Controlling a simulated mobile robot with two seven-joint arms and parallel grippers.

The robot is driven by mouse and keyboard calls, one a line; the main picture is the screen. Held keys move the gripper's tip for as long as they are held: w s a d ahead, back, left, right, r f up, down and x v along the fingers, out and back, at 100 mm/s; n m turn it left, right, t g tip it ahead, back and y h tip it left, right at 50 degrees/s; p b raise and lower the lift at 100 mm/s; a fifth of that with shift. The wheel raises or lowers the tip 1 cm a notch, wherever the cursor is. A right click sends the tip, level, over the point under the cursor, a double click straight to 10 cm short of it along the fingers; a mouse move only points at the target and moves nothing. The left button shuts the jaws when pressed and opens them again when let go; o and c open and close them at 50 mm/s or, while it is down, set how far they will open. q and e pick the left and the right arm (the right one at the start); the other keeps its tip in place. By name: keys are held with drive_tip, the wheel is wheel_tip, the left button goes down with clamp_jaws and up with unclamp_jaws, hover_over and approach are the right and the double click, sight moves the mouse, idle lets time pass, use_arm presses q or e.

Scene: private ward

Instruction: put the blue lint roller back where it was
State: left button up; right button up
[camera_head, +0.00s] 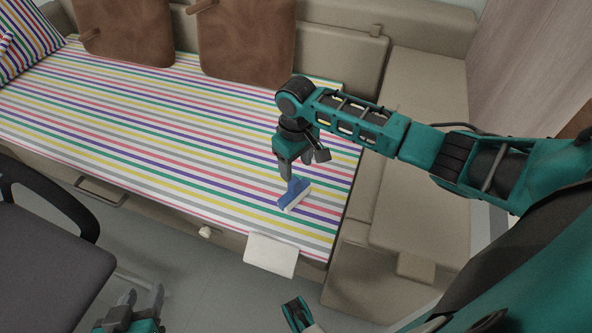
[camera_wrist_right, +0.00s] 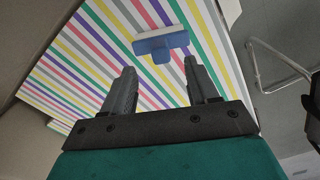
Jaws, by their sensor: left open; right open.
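The blue lint roller (camera_head: 291,194) with a white roller edge lies on the striped bed cover (camera_head: 180,140), near its right end. In the right wrist view the lint roller (camera_wrist_right: 161,44) is just beyond the fingertips, centred between them, with its long white-edged head across the picture and a short blue part towards me. My right gripper (camera_head: 286,174) points down over the roller; it is open and empty, its fingers (camera_wrist_right: 160,80) spread apart. My left gripper (camera_head: 142,297) is open and empty at the bottom left, over the floor, away from the bed.
Two brown cushions (camera_head: 125,32) (camera_head: 247,42) lean on the bed's back side, and a striped pillow (camera_head: 27,40) is at the far left. A white cloth or paper (camera_head: 271,256) hangs at the bed's front edge. A dark chair (camera_head: 45,265) stands at the lower left.

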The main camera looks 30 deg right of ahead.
wheel_tip(320, 180, up, 4)
drive_tip(key=p, duration=0.1)
drive_tip(key=s+a+f+t+y, duration=0.4)
drive_tip(key=s+a+f, duration=0.2)
drive_tip(key=a, duration=0.4)
use_arm(q)
wheel_tip(320, 180, up, 2)
drive_tip(key=shift+w, duration=0.15)
use_arm(e)
drive_tip(key=s+d+r+t+h, duration=0.1)
drive_tip(key=s+r+t, duration=0.3)
drive_tip(key=s+t, duration=0.2)
drive_tip(key=shift+s+d+m+t, duration=0.3)
drive_tip(key=shift+s+d+t, duration=0.1)
drive_tip(key=shift+s, duration=0.7)
drive_tip(key=shift+r, duration=0.1)
